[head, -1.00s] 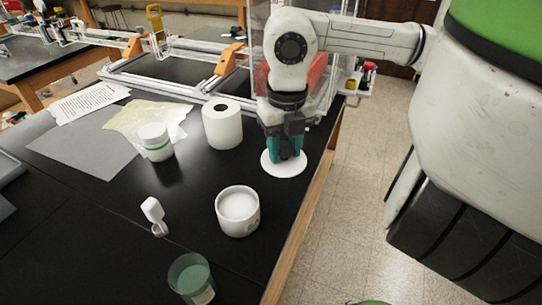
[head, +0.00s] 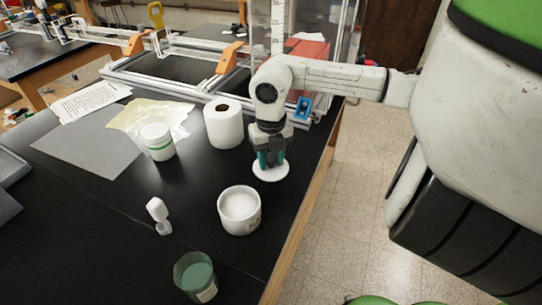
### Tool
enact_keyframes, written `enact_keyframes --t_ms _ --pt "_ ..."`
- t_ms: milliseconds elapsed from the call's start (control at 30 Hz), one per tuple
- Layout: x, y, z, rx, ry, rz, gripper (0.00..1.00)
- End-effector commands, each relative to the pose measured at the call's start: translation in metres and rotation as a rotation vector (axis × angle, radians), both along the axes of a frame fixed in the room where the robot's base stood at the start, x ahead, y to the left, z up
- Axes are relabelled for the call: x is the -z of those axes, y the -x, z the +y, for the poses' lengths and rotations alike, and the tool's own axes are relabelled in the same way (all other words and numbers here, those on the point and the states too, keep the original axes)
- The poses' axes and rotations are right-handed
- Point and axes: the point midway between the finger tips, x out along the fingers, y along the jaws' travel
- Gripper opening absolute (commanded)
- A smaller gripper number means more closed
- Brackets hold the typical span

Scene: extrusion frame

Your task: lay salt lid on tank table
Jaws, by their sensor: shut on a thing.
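The salt lid (head: 271,173) is a flat white disc at the right part of the black tank table (head: 115,225), close to its wooden edge. My gripper (head: 270,160) points down with its teal fingers shut on the lid from above. The lid is at or just above the table top; I cannot tell whether it touches. The white salt pot (head: 240,212) stands open in front of the lid, with white contents showing.
A paper roll (head: 223,124) stands left of my gripper. An extrusion frame (head: 180,85) lies behind.

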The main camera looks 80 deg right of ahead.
Motion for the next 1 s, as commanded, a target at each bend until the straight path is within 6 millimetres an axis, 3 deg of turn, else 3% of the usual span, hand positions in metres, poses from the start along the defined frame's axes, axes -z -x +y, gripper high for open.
enact_keyframes --t_ms 333,367,600,1000 --pt "0.0039 0.0001 -0.0002 0.000 0.001 -0.001 0.09" --pt "0.0034 0.0001 -0.0002 0.000 0.001 -0.001 0.39" --pt "0.0023 0.0001 -0.0001 0.000 0.000 0.000 0.62" --pt "-0.0047 0.0000 -0.0006 0.000 0.002 -0.001 0.64"
